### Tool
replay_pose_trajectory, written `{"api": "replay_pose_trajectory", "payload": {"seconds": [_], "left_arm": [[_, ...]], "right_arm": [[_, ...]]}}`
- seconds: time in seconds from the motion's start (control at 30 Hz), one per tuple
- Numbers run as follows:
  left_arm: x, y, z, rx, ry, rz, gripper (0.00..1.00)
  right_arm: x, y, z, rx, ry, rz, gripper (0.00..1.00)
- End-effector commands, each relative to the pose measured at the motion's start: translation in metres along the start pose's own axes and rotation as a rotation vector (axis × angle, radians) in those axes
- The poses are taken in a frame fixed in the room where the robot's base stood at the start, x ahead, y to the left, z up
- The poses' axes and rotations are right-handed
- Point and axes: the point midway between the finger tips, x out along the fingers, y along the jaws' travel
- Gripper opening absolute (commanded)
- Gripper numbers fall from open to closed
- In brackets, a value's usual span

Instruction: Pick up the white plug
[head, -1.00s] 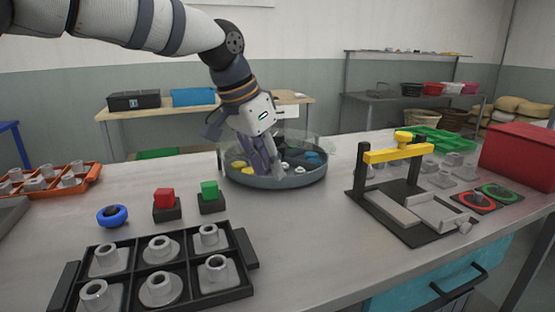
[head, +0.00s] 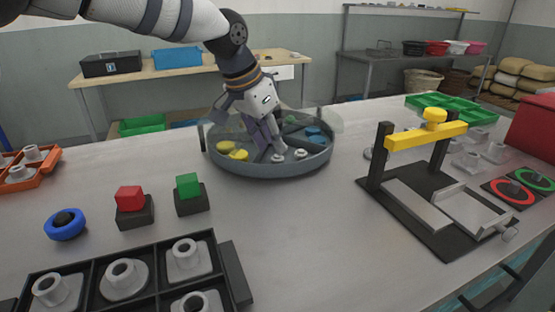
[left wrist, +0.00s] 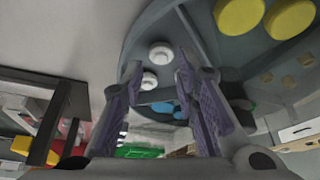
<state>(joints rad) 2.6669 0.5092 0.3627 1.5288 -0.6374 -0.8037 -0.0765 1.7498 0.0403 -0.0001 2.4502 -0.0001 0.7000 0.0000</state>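Two white plugs show in the round grey tank: one (head: 278,157) by my gripper's fingertips and one (head: 301,153) to its right. In the left wrist view one white plug (left wrist: 149,81) appears between my fingertips, and another (left wrist: 161,54) lies just beyond them. My left gripper (head: 270,151) reaches down into the tank (head: 270,172). In the left wrist view its fingers (left wrist: 158,76) are apart, with a gap between them and no plug visibly clamped. I cannot tell whether a finger touches the plug. My right gripper is in neither view.
Yellow discs (head: 238,154) lie in the tank's left part and blue pieces (head: 314,132) at its right. The tank has a clear raised rim. A yellow-barred fixture (head: 430,135) stands to the right. Red (head: 130,197) and green (head: 188,184) buttons and a black tray (head: 235,275) are in front.

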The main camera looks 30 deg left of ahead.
Motion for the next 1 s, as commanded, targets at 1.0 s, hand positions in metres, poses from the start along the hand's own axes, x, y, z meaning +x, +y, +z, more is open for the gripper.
{"api": "replay_pose_trajectory", "payload": {"seconds": [1.0], "left_arm": [[0.015,-0.001,-0.011,-0.001,0.002,-0.001,0.13]], "right_arm": [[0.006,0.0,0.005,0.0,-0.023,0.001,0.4]]}}
